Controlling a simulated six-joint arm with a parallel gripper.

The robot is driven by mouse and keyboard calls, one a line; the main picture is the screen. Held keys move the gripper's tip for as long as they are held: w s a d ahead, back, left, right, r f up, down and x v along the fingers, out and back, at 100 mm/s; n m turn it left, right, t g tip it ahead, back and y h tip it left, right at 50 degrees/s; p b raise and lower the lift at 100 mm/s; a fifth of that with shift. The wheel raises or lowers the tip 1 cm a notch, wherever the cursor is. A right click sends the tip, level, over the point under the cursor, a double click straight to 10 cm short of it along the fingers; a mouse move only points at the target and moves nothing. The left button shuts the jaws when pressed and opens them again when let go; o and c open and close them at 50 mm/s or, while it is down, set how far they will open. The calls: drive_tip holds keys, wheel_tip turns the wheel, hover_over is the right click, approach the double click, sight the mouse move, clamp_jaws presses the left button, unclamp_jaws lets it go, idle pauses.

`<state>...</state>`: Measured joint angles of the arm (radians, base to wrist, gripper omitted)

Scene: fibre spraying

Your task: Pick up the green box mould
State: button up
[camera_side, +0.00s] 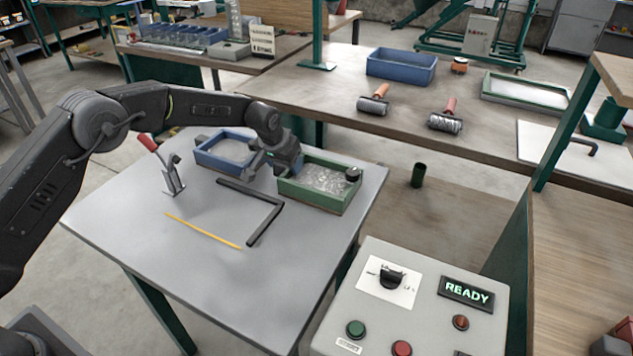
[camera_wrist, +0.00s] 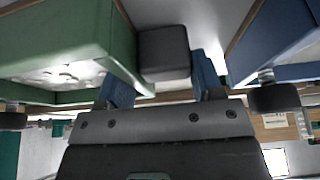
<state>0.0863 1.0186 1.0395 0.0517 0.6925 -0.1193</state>
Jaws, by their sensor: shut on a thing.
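The green box mould (camera_side: 311,196) stands at the right edge of the grey work table, with pale, glinting contents inside and a black knob at its right end. My gripper (camera_side: 283,167) is at its left end. In the wrist view the green mould (camera_wrist: 55,35) fills the upper left. The blue fingers of my gripper (camera_wrist: 160,82) are on either side of a dark grey block (camera_wrist: 163,50) at the mould's end, its handle. I cannot tell whether the mould is lifted off the table. The fingertips are partly hidden in the side view.
A blue box mould (camera_side: 222,163) stands close by on the left; its wall shows at the right of the wrist view (camera_wrist: 270,30). The table's front is clear.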

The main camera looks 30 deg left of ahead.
drive_tip(key=shift+c, duration=0.7)
drive_tip(key=shift+w+r, duration=0.1)
drive_tip(key=shift+r, duration=0.1)
clamp_jaws()
drive_tip(key=shift+r, duration=0.2)
